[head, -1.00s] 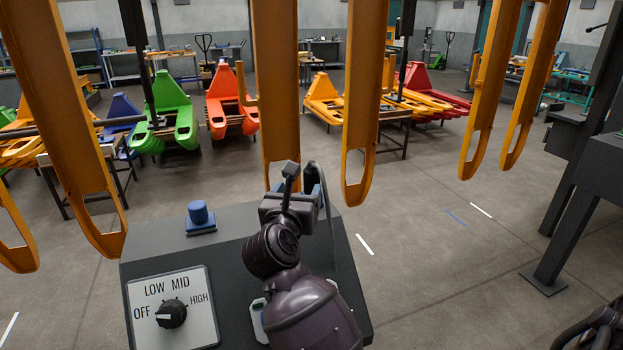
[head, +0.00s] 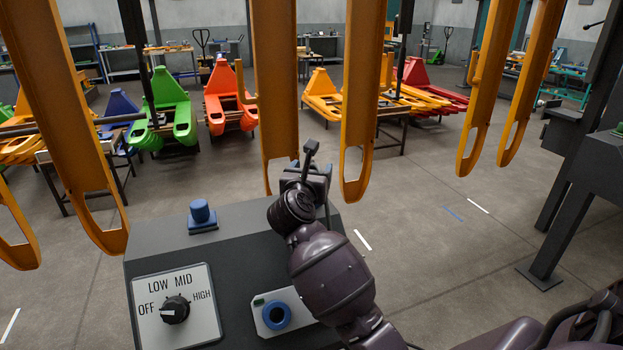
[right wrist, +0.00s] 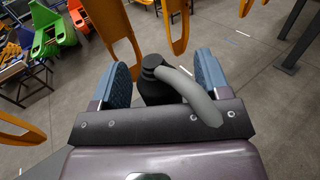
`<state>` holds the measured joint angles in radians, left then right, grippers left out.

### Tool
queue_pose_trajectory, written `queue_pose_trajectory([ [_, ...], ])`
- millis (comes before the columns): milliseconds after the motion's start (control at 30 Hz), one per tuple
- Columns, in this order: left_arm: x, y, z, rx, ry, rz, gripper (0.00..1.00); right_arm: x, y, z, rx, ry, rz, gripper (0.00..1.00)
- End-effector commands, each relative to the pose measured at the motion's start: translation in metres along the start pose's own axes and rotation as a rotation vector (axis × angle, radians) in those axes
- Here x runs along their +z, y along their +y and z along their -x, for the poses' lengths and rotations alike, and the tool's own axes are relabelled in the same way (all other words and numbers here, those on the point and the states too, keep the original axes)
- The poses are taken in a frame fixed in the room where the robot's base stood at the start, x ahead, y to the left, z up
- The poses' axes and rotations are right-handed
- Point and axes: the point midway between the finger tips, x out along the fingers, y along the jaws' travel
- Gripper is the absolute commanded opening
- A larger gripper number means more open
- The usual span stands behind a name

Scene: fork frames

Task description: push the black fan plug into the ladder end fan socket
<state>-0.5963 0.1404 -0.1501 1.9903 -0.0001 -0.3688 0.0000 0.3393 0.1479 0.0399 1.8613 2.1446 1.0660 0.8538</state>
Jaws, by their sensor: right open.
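My right gripper (head: 312,180) is at the far right corner of the dark control box, seen from behind in the head view. In the right wrist view its two blue-padded fingers (right wrist: 163,82) are open. The black plug (right wrist: 154,88) stands between them with a grey cable (right wrist: 192,92) bending right; gaps show beside it. A blue round socket (head: 276,314) is on a pale plate at the front of the box, nearer than the gripper. I cannot tell whether it is the ladder end one. The plug's lower end is hidden. My left gripper is not in view.
The box (head: 240,262) also carries a blue capped fitting (head: 201,214) and a dial (head: 175,310) marked OFF, LOW, MID, HIGH. Orange forks (head: 365,100) hang close behind the gripper. Open floor (head: 430,255) lies to the right.

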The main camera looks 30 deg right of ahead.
Motion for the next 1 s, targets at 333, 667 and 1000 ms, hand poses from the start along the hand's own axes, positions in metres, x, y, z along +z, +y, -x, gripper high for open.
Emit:
queue_pose_trajectory([
  [333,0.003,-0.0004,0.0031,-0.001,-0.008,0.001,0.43,-0.0008,0.0003,-0.0139,0.0,0.001,0.0,0.69],
  [667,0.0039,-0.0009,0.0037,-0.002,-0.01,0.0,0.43,-0.0009,0.0003,-0.0136,0.0,0.001,0.0,0.3],
  [1000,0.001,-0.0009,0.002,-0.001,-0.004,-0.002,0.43,0.0004,0.0004,-0.0135,0.0,0.0,0.0,0.14],
])
